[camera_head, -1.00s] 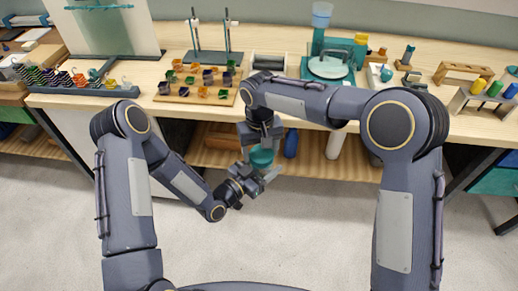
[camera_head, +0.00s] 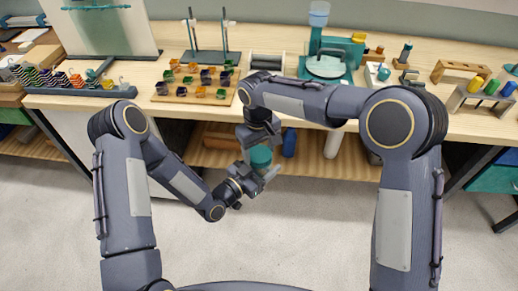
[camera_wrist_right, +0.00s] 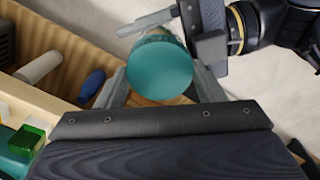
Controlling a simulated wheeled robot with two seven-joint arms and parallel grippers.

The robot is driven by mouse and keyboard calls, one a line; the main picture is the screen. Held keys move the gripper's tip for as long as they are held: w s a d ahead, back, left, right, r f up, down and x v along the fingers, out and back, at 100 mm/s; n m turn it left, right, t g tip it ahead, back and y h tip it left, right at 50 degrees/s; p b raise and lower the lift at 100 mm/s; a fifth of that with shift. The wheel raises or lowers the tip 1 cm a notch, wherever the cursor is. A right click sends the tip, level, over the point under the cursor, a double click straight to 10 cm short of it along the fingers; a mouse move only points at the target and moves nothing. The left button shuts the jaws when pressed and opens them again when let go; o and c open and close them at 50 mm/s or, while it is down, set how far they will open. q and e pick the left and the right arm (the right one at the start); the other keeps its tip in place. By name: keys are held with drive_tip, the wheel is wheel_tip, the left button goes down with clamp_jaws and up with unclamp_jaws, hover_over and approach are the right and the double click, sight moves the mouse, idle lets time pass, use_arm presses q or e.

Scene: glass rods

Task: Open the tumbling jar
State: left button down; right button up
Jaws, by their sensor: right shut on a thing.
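The tumbling jar has a round teal lid, seen in the head view (camera_head: 260,157) and close up in the right wrist view (camera_wrist_right: 160,68). My right gripper (camera_wrist_right: 160,88) is shut on the jar at its lid, one finger on each side, coming from above. My left gripper (camera_head: 265,177) is just below and beside the jar in the head view. Its fingers also show behind the lid in the right wrist view (camera_wrist_right: 172,32). The lid and my right gripper hide most of the jar body, so I cannot tell whether the left fingers touch it.
The jar is held in front of the workbench (camera_head: 390,120), above the floor. A lower shelf (camera_head: 312,165) holds a blue bottle (camera_head: 290,142) and a white cylinder (camera_head: 334,143). A board of small coloured pieces (camera_head: 165,97) and a teal machine (camera_head: 308,70) stand on the bench.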

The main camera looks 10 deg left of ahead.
use_arm(q)
drive_tip(key=shift+d+r, duration=0.15)
drive_tip(key=shift+d, duration=0.05)
use_arm(e)
drive_tip(key=shift+s+a+r, duration=0.1)
drive_tip(key=shift+a+r, duration=0.05)
drive_tip(key=shift+a, duration=0.2)
drive_tip(key=shift+r, duration=0.8)
use_arm(q)
drive_tip(key=shift+a, duration=0.1)
use_arm(e)
drive_tip(key=shift+d+r, duration=0.1)
drive_tip(key=shift+r, duration=0.1)
drive_tip(key=shift+d, duration=0.15)
